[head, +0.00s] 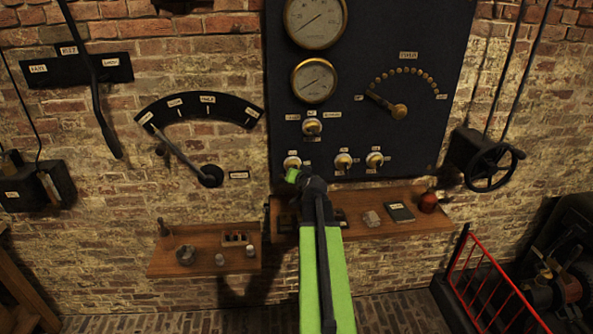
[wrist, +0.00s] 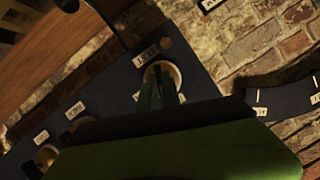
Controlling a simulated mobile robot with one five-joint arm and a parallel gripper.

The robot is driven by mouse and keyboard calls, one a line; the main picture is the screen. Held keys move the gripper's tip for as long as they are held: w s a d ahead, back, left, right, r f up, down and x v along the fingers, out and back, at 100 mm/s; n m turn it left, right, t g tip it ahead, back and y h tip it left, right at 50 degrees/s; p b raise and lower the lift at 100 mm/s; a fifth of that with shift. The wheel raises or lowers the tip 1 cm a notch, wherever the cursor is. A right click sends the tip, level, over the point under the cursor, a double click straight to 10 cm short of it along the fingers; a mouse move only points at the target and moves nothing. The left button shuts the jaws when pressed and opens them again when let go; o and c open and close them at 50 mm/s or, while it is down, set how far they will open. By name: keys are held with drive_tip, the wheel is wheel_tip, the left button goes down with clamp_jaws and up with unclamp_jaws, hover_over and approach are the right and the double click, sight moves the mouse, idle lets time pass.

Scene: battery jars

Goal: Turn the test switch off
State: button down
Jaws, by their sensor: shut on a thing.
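The dark wall panel (head: 350,100) carries several small round switches with white labels. One switch (head: 292,162) sits at the panel's lower left corner. In the wrist view this switch (wrist: 168,68) is a pale round disc with a label beside it, too blurred to read for sure. My gripper (head: 293,173) is at this lower left switch. In the wrist view my gripper (wrist: 160,92) is shut on the switch's handle, which the fingers mostly hide. Which way the handle points I cannot tell.
Other switches (head: 343,160) sit to the right along the same row, with one above (head: 312,127). A wooden shelf (head: 400,222) with small objects juts out below the panel. A lever (head: 185,155) on a curved scale is to the left.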

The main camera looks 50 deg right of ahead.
drive_tip(key=shift+a+n+g+h+p, duration=0.1)
drive_tip(key=shift+n+g+h+p, duration=0.1)
drive_tip(key=shift+n+g+h, duration=0.4)
drive_tip(key=shift+n+g+h+p, duration=0.15)
drive_tip(key=shift+n+g, duration=0.15)
drive_tip(key=shift+n, duration=0.6)
drive_tip(key=c, duration=1.5)
unclamp_jaws()
drive_tip(key=shift+w, duration=0.1)
drive_tip(key=shift+c, duration=0.2)
